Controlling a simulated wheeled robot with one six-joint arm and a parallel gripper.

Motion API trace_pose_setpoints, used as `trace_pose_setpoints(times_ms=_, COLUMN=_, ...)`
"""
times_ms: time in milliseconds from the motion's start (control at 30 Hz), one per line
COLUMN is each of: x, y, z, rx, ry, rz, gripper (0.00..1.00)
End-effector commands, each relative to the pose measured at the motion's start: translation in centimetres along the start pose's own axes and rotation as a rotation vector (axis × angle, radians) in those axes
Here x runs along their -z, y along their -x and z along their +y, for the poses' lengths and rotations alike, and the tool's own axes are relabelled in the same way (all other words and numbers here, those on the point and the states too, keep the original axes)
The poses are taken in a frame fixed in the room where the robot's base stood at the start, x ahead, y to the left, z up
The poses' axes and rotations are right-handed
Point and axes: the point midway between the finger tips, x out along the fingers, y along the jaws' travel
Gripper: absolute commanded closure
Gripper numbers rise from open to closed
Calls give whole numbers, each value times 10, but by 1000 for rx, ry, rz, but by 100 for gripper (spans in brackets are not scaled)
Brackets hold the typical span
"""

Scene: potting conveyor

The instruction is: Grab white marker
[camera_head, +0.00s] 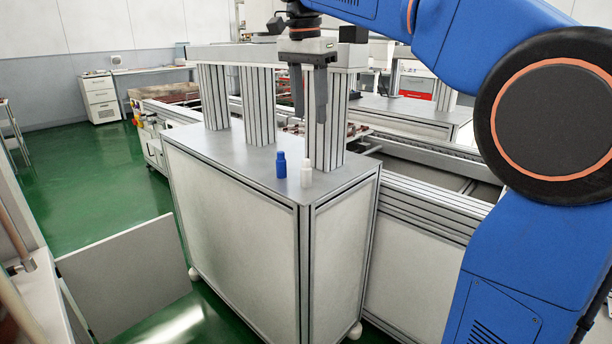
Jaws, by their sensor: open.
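The white marker (306,173) is a short bottle-like piece standing upright on the grey top of a metal cabinet, near its front right corner. A similar blue marker (281,165) stands upright just to its left, with a small gap between them. My gripper (310,119) points down above the cabinet top, higher in the picture than both markers. Its two dark fingers are apart, with nothing between them, and do not touch the white marker. Nothing hides either marker.
Aluminium posts (325,140) rise from the cabinet top (235,160) behind the markers and carry a beam. The conveyor (430,160) runs along the right. The front left of the cabinet top is clear. A panel (125,275) leans at lower left.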

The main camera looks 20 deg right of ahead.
Motion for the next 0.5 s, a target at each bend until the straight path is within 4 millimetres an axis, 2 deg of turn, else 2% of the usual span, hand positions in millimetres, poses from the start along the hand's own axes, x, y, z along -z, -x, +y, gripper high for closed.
trace_pose_setpoints(times_ms=100, x=2, y=11, z=-21, rx=-23, ry=-73, rz=0, gripper=55)
trace_pose_setpoints(times_ms=300, x=2, y=19, z=-36, rx=-44, ry=-145, rz=2, gripper=55)
trace_pose_setpoints(times_ms=400, x=1, y=16, z=-37, rx=-48, ry=-154, rz=2, gripper=55)
trace_pose_setpoints(times_ms=500, x=1, y=4, z=-35, rx=-49, ry=-155, rz=2, gripper=55)
